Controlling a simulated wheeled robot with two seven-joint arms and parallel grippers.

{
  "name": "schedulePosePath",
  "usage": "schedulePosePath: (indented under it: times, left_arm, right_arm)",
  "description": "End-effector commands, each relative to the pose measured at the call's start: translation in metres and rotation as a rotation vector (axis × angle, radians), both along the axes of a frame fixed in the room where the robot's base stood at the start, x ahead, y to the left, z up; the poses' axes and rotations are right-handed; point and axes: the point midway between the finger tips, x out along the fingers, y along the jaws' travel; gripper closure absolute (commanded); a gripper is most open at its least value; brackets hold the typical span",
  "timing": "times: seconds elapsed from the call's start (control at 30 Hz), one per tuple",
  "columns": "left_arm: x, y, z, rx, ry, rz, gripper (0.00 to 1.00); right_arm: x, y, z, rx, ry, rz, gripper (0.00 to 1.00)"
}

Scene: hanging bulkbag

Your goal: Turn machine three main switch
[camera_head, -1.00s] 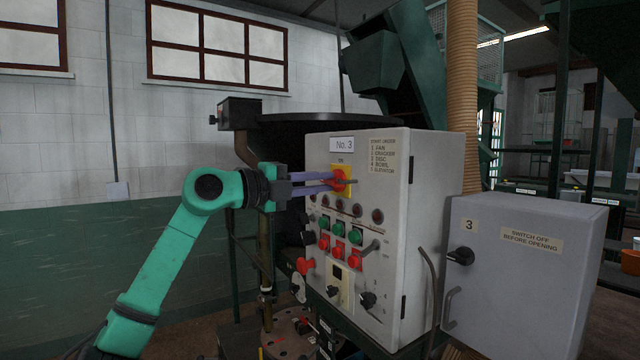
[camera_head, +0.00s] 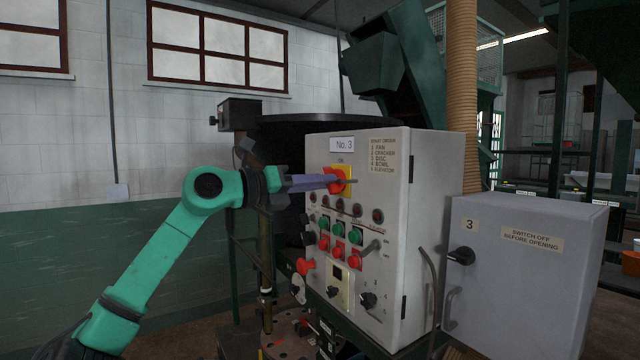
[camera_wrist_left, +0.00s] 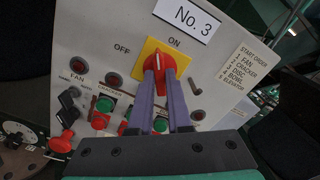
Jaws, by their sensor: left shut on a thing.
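The main switch is a red rotary knob (camera_head: 337,173) on a yellow plate (camera_head: 347,185), high on the front of the grey control panel labelled No. 3 (camera_head: 342,145). My left gripper (camera_head: 336,181) reaches in from the left and is shut on the red knob. In the left wrist view its two purple fingers (camera_wrist_left: 160,76) lie on either side of the red knob (camera_wrist_left: 166,66). OFF stands left of the yellow plate (camera_wrist_left: 150,46) and ON above it. A pale mark on the knob points roughly up in that view. My right gripper is not in view.
Below the switch are indicator lamps (camera_head: 377,216), green and red buttons (camera_head: 355,236) and small black knobs. A grey box numbered 3 (camera_head: 520,270) stands to the right, with its own black knob. A dark round vessel is behind the panel.

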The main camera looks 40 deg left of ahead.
Motion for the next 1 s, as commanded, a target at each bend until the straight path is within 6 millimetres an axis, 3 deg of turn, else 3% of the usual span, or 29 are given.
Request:
schedulePosePath:
  times: [0.5, 1.0]
  left_arm:
    - [0.0001, -0.0001, -0.0008, 0.416, -0.123, 0.0, 1.0]
    - [0.0002, -0.0002, -0.001, 0.561, -0.166, -0.001, 1.0]
  right_arm:
    - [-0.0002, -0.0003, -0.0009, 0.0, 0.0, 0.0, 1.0]
    - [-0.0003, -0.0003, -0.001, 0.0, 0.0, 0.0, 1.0]
